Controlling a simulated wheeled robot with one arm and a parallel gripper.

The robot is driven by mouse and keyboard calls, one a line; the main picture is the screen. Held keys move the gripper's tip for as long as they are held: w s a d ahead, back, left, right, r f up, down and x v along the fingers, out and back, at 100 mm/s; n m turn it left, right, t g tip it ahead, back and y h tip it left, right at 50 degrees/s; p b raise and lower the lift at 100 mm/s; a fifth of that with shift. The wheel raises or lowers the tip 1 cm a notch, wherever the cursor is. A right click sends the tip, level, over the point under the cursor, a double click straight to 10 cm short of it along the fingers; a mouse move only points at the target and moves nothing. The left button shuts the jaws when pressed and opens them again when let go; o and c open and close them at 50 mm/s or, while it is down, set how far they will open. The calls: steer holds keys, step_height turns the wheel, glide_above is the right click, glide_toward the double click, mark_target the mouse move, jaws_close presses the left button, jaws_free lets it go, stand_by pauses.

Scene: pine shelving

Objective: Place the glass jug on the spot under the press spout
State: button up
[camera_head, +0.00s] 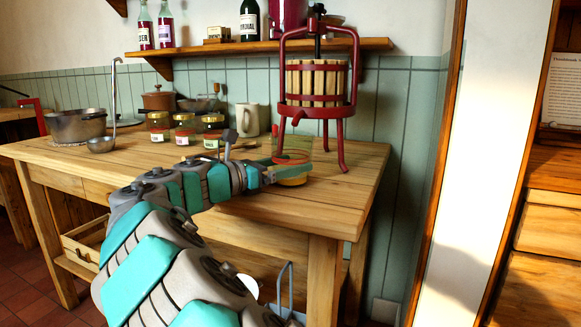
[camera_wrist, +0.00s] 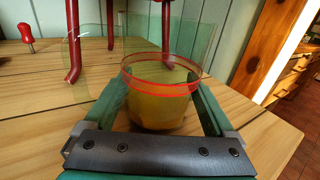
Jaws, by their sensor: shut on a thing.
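The glass jug (camera_wrist: 158,108) has a yellowish lower part and red bands near its rim. It stands upright between the two green fingers of my gripper (camera_wrist: 158,92), which is shut on it. In the head view the jug (camera_head: 294,181) is at the table's front right, before the press, with my gripper (camera_head: 272,175) at its left side. The press (camera_head: 318,85) has a red frame on legs and a wooden slatted basket. Whether the jug's base touches the table is unclear.
The wooden table (camera_head: 345,205) is bare to the right. Red press legs (camera_wrist: 72,45) stand close beyond the jug. Jars (camera_head: 185,130), a mug (camera_head: 247,120), a ladle (camera_head: 101,144) and a pot (camera_head: 76,125) are to the left. A shelf (camera_head: 265,46) with bottles hangs behind.

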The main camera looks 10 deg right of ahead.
steer(key=o, duration=1.5)
steer(key=shift+f, duration=0.1)
steer(key=shift+c, duration=0.2)
steer(key=shift+s+a, duration=0.1)
steer(key=shift+a, duration=0.2)
steer(key=p+v, duration=0.1)
steer(key=v, duration=1)
steer(key=shift+s+a, duration=0.1)
steer(key=shift+a, duration=0.1)
